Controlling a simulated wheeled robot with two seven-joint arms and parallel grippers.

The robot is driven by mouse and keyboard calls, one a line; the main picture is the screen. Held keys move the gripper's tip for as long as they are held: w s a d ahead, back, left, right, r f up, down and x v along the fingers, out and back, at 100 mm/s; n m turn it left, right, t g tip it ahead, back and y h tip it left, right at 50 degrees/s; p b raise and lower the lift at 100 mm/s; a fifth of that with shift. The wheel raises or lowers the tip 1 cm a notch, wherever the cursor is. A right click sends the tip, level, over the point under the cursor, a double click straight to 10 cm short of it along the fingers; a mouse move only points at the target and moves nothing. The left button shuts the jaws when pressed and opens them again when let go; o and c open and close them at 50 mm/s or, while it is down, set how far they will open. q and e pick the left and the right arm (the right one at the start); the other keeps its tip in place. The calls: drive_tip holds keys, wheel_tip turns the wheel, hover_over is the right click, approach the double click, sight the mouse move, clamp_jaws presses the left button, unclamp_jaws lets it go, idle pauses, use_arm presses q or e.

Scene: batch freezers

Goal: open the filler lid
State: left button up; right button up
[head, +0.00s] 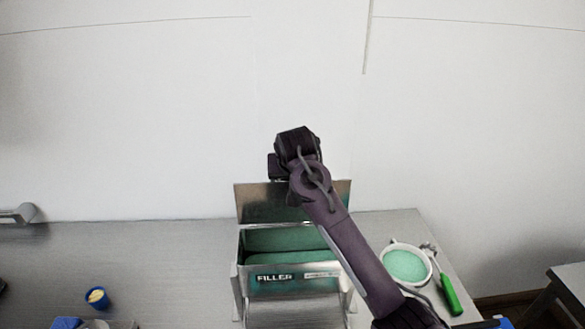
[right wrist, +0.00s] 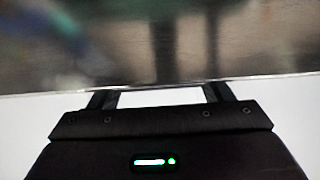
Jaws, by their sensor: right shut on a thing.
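The filler (head: 292,283) is a metal box with a "FILLER" label and a green interior, standing on the steel table. Its lid (head: 253,203) stands raised, roughly upright, at the back of the box, and the opening shows in front of it. My right arm reaches across the box, and my right gripper (head: 275,168) is at the lid's top edge, partly hidden by the wrist. In the right wrist view my right gripper (right wrist: 160,96) is at the edge of the lid (right wrist: 150,50), shut on it. My left gripper is not in view.
A small blue cup (head: 97,298) is at the front left. A metal fixture (head: 20,213) is at the far left. The steel table (head: 150,255) is clear between them.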

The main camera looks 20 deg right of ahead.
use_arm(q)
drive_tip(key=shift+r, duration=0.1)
use_arm(e)
drive_tip(key=shift+w+f+g, duration=0.1)
drive_tip(key=shift+f+g, duration=0.2)
drive_tip(key=shift+f, duration=0.25)
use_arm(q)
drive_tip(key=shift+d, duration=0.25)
use_arm(e)
drive_tip(key=shift+f, duration=0.1)
drive_tip(key=o, duration=1.4)
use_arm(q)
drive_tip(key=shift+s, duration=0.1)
use_arm(e)
drive_tip(key=shift+r, duration=0.25)
drive_tip(key=shift+r, duration=0.1)
